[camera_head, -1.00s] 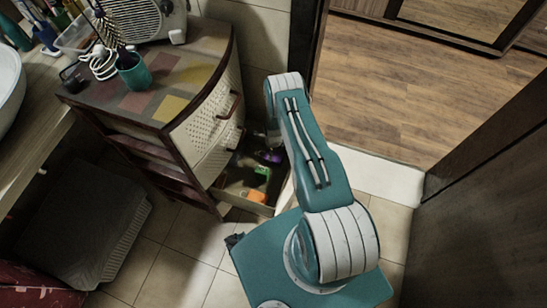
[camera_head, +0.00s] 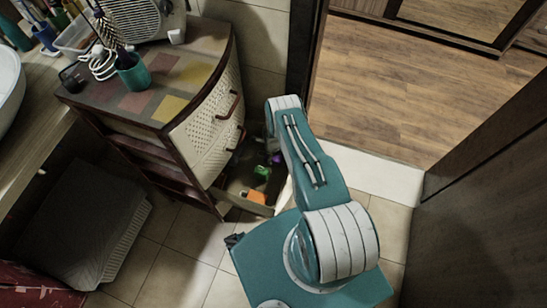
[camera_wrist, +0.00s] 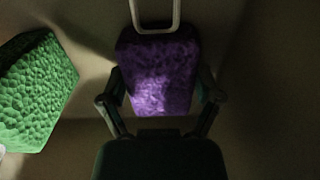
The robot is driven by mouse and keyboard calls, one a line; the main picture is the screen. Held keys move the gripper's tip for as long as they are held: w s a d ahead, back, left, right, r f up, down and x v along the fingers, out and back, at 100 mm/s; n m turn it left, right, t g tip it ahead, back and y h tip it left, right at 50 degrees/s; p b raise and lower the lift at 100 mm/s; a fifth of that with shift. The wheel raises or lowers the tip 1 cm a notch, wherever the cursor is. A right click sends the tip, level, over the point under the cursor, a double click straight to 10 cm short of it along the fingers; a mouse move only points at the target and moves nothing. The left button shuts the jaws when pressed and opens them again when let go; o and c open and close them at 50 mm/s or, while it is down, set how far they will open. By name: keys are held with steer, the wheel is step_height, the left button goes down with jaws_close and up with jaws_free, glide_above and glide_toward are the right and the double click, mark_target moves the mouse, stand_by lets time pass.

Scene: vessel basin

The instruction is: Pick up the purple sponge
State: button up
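The purple sponge (camera_wrist: 160,75) lies in the middle of the wrist view, with a rough surface and a bright patch of light on it. My gripper (camera_wrist: 161,85) has one finger at each side of it. The fingers are spread and close to its sides; contact is hard to tell in the dim light. In the head view, my arm reaches down at the open drawer (camera_head: 240,198) and hides most of its right end and my gripper.
A green sponge (camera_wrist: 36,92) lies left of my gripper; it also shows in the head view (camera_head: 262,173). An orange item (camera_head: 256,197) is in the drawer's front part. A pale metal loop (camera_wrist: 155,27) overlaps the purple sponge's far end. The cabinet (camera_head: 185,85) stands to the left.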

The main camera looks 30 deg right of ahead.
stand_by(0.4)
step_height(320, 180, up, 10)
stand_by(0.5)
stand_by(0.7)
